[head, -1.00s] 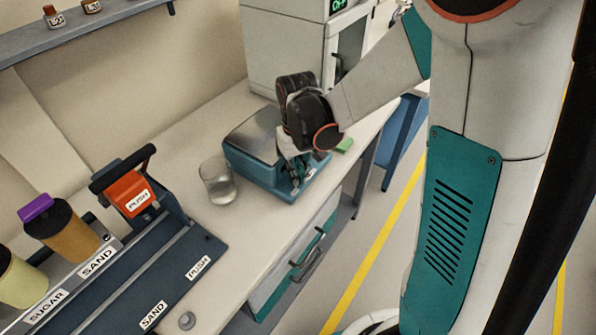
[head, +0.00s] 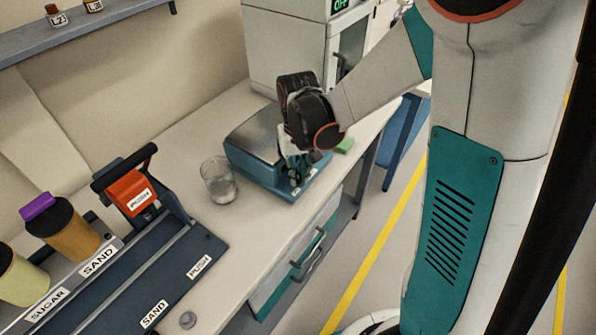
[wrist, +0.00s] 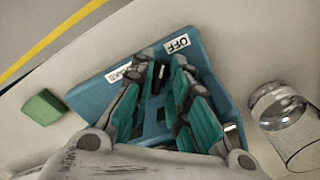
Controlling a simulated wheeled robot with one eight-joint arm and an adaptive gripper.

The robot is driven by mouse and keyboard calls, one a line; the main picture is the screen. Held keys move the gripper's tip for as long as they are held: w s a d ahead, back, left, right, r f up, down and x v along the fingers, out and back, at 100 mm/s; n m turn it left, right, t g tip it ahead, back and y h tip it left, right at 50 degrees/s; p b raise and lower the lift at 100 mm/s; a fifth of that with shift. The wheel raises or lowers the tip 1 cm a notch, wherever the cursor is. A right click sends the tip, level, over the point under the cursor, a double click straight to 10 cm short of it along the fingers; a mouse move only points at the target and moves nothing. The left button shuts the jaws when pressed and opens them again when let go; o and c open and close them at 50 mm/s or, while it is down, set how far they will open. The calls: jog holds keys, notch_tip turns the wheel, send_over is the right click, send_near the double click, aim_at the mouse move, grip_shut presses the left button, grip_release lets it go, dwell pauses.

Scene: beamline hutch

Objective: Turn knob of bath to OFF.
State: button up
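The bath (head: 251,141) is a teal box with a flat grey metal top, standing on the bench. Its front panel shows in the wrist view (wrist: 95,97), with a white OFF label (wrist: 178,43) and a second white label (wrist: 119,72), hard to read. My gripper (head: 296,182) points down at this panel, and its fingertips (wrist: 161,57) are close to it between the two labels. The knob (wrist: 158,78) appears as a small dark piece between the fingers, which seem closed on it. The fingers hide most of it, and its pointing direction cannot be read.
A glass beaker (head: 218,181) stands close to the bath's left side. A green block (head: 344,145) lies at its right. A white cabinet with a green display (head: 341,5) stands behind. A dispenser rack (head: 100,262) is at the left.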

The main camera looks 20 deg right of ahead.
aim_at(298, 176)
notch_tip(298, 176, up, 12)
dwell(0.8)
jog(key=shift+s, duration=0.1)
jog(key=s+d+r+t, duration=0.1)
jog(key=s+r+t, duration=0.1)
jog(key=s, duration=0.5)
jog(key=s+d+r+n+t, duration=0.1)
jog(key=s+r+t, duration=0.1)
jog(key=s+t, duration=0.3)
jog(key=shift+s+r, duration=0.3)
jog(key=shift+s, duration=0.95)
